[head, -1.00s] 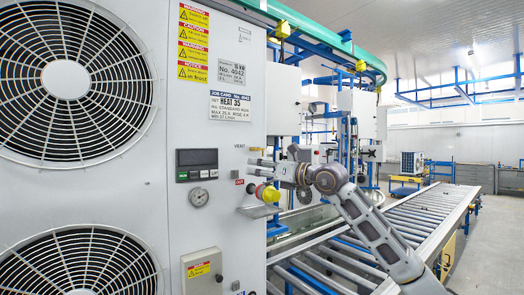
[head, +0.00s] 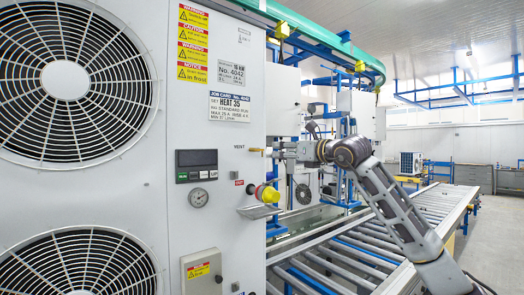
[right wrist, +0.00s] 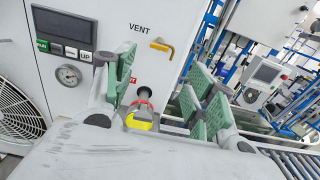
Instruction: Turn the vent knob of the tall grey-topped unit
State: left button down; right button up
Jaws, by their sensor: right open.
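The tall unit (head: 215,130) is a pale cabinet with two big fans; its top is out of frame. Its vent knob (head: 255,150) is a small yellow lever beside the VENT label. In the right wrist view the vent knob (right wrist: 161,46) is a yellow bent handle on the panel, beyond the fingertips. My right gripper (head: 277,151) is level with the knob, just to its right in the head view. In the right wrist view my right gripper (right wrist: 165,66) is open, its green-padded fingers apart with nothing between the tips. My left gripper is not in view.
A red and yellow knob (head: 267,193) sticks out below the vent, above a small shelf (head: 259,211). A display panel (head: 196,166) and a gauge (head: 198,197) are to the left. A roller conveyor (head: 350,250) runs to the right.

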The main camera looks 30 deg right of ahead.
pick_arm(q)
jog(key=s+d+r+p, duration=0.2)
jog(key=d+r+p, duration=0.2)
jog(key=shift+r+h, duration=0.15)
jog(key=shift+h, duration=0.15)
pick_arm(e)
jog(key=w+a, duration=0.1)
jog(key=w, duration=1.2)
jog(key=shift+w, duration=0.2)
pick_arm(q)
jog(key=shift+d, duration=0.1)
pick_arm(e)
jog(key=c, duration=1)
